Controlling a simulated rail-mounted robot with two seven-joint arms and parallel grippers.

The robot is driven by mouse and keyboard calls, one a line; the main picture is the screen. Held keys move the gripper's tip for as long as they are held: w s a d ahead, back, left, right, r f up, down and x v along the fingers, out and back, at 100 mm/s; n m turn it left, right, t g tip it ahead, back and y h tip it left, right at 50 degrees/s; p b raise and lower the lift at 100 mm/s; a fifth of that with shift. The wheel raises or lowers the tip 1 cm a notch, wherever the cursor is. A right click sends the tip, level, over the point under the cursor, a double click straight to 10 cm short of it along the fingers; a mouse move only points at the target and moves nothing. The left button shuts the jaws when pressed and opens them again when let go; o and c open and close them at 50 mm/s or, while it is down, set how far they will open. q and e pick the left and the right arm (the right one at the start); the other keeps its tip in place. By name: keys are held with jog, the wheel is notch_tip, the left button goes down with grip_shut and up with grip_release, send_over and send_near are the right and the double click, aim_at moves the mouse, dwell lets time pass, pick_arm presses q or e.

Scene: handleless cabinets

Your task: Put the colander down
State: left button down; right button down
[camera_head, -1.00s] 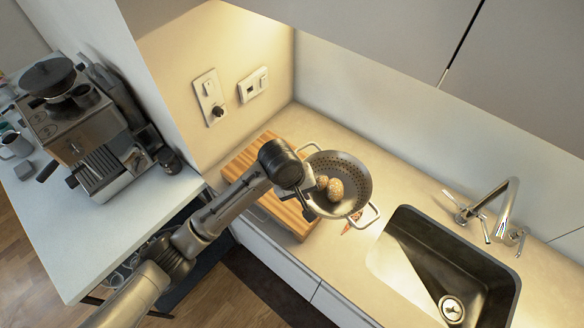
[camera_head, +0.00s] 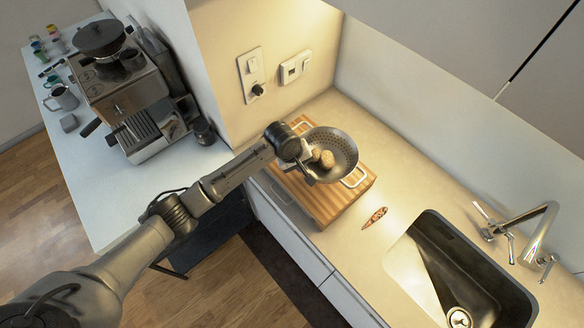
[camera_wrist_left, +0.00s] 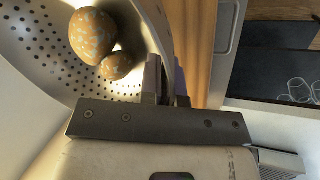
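The grey perforated colander (camera_head: 342,144), with wire handles and two brown speckled round items (camera_head: 322,157), is above the striped wooden board (camera_head: 326,208) in the head view. I cannot tell whether it touches the board. In the left wrist view the colander (camera_wrist_left: 35,62) fills the upper left, with the speckled items (camera_wrist_left: 95,38) inside. My left gripper (camera_head: 306,162) is at the colander's near-left rim. Its fingers (camera_wrist_left: 166,85) are close together at the rim in the wrist view, shut on it. My right gripper is in neither view.
A sink (camera_head: 426,294) with a faucet (camera_head: 532,228) lies at the right. A small reddish patterned item (camera_head: 375,218) lies on the counter between board and sink. The wall stands behind the board. A coffee machine (camera_head: 136,98) stands on the left counter.

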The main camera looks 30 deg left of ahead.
pick_arm(q)
jog(key=a+f, duration=0.1)
jog(key=f, duration=0.1)
jog(key=a+f, duration=0.2)
jog(key=f, duration=0.1)
jog(key=shift+a+f+p, duration=0.2)
jog(key=shift+f+p, duration=0.15)
jog(key=shift+f, duration=0.15)
jog(key=c, duration=1.8)
grip_release()
jog(key=shift+f, duration=0.25)
jog(key=o, duration=0.5)
jog(key=shift+c, duration=0.2)
jog(key=shift+r, duration=0.1)
